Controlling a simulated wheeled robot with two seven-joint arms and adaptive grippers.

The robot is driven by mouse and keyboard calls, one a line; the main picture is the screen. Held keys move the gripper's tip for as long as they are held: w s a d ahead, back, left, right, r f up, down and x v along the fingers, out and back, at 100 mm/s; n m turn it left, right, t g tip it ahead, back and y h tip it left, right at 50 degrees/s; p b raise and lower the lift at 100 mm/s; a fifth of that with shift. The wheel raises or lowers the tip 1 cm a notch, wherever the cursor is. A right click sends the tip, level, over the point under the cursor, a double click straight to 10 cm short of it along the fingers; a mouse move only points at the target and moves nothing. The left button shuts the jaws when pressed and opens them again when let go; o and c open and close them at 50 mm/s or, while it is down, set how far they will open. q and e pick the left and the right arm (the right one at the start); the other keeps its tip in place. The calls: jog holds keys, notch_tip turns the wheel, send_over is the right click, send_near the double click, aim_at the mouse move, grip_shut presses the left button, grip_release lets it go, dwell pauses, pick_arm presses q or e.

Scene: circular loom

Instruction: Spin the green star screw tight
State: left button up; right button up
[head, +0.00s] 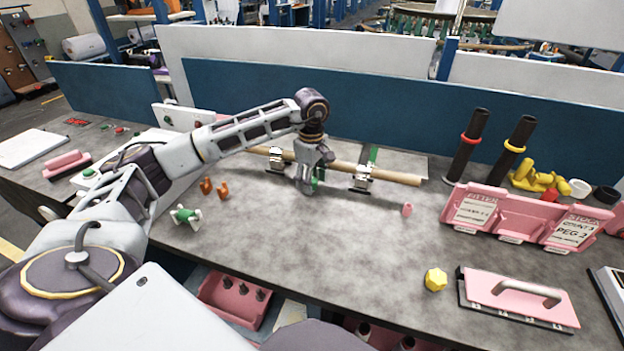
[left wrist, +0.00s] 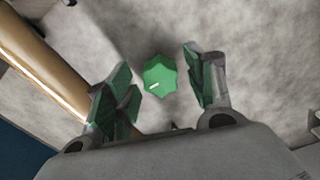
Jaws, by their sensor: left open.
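The green star screw (left wrist: 160,77) shows in the left wrist view, a lobed green knob with a short white mark near its edge. My left gripper (left wrist: 158,70) is open, with one green-padded finger on each side of the screw. Gaps show between the fingers and the knob, so it is not gripped. In the head view my left gripper (head: 311,186) points down at the wooden rod (head: 400,177). It mostly hides the screw there, and a bit of green beside the fingers could be screw or pad. My right gripper is not in view.
The rod lies across metal clamps (head: 362,177). A pink peg (head: 407,209), a yellow star knob (head: 435,279), a pink handled block (head: 520,295) and pink bins (head: 520,219) are to the right. Orange pieces (head: 222,190) and a green-white part (head: 186,217) are to the left.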

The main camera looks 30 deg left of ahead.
pick_arm(q)
jog(key=shift+r+p, duration=1.9)
jog(key=shift+r, duration=1.5)
jog(key=shift+r, duration=0.1)
notch_tip(320, 180, up, 9)
jog(key=p, duration=0.9)
jog(key=shift+r+p, duration=0.45)
jog(key=shift+p, duration=0.05)
